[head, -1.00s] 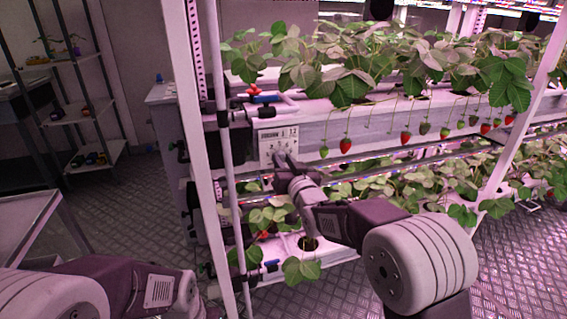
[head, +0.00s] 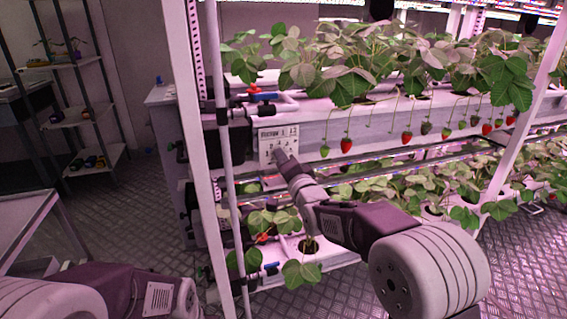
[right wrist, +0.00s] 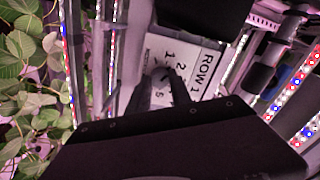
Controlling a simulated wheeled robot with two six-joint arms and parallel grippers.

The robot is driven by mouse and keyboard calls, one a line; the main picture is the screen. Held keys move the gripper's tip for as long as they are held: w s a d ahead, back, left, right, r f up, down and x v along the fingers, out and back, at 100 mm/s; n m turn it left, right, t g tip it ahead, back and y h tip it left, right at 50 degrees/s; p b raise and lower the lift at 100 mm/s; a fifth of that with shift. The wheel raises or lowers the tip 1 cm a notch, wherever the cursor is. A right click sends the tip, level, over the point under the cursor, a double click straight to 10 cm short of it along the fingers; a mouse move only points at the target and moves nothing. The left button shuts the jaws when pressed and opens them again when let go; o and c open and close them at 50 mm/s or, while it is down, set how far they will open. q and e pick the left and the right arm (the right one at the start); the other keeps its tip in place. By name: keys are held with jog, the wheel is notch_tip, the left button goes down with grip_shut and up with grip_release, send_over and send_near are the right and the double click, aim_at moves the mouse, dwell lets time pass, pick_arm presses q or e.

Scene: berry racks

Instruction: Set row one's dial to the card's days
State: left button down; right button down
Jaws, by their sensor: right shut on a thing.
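The white row-one panel (head: 268,145) is on the front end of the upper rack, with small dark print. In the right wrist view its face (right wrist: 207,66) reads "ROW 1" with a few digits, turned sideways. My right gripper (head: 279,154) is at the panel in the head view. Its fingers (right wrist: 160,86) are shut on the dial at the panel's face. The dial is mostly hidden by the fingers, so its setting cannot be read. I cannot make out a separate card with days. My left arm shows at the lower left, its gripper out of view.
Strawberry plants (head: 350,65) fill the upper rack, with berries hanging right of the panel. A white post (head: 193,150) and pipe stand left of the panel. A lower planted tier (head: 300,262) lies below my right arm. A table (head: 28,215) is at left.

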jog(key=shift+m, duration=1.5)
jog(key=c, duration=1.2)
grip_release()
jog(key=shift+o, duration=0.2)
jog(key=v, duration=0.9)
jog(key=shift+p, duration=0.4)
